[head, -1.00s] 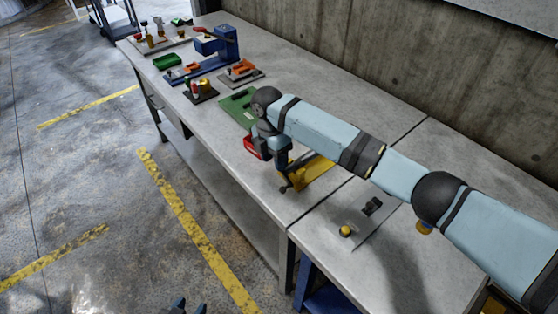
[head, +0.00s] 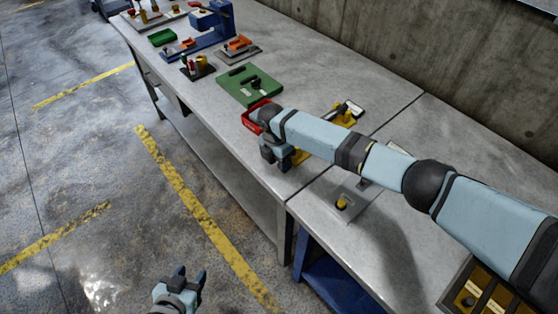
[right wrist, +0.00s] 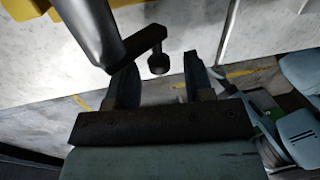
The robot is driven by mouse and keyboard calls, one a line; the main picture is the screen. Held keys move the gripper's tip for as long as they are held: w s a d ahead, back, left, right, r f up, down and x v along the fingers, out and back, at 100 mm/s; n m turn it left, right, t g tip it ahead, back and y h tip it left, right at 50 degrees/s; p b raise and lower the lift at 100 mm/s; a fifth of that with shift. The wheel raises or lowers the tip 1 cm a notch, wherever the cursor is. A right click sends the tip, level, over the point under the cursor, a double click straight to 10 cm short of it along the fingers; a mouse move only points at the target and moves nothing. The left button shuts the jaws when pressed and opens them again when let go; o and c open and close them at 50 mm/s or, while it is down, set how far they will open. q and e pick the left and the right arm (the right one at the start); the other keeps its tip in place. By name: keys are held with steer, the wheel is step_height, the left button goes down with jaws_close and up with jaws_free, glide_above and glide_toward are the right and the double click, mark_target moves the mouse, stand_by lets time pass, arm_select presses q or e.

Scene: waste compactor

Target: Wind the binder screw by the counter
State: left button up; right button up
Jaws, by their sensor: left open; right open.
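The binder is a yellow-based device (head: 345,117) on the bench, largely hidden behind my right forearm in the head view. In the right wrist view a grey shaft (right wrist: 92,28) carries a crank arm with a dark round knob (right wrist: 158,63). The knob is between or just in front of the fingertips of my right gripper (right wrist: 160,78), which is open; I cannot tell if they touch it. In the head view my right gripper (head: 274,158) is at the bench's front edge. My left gripper (head: 187,280) is open and empty over the floor. I cannot make out a counter reading.
A blue press (head: 213,25) and small fixtures stand farther back. A grey plate with a yellow knob (head: 342,202) lies to the right. The concrete wall (head: 400,50) borders the bench.

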steer(key=shift+f, duration=0.2)
jaws_close()
stand_by(0.3)
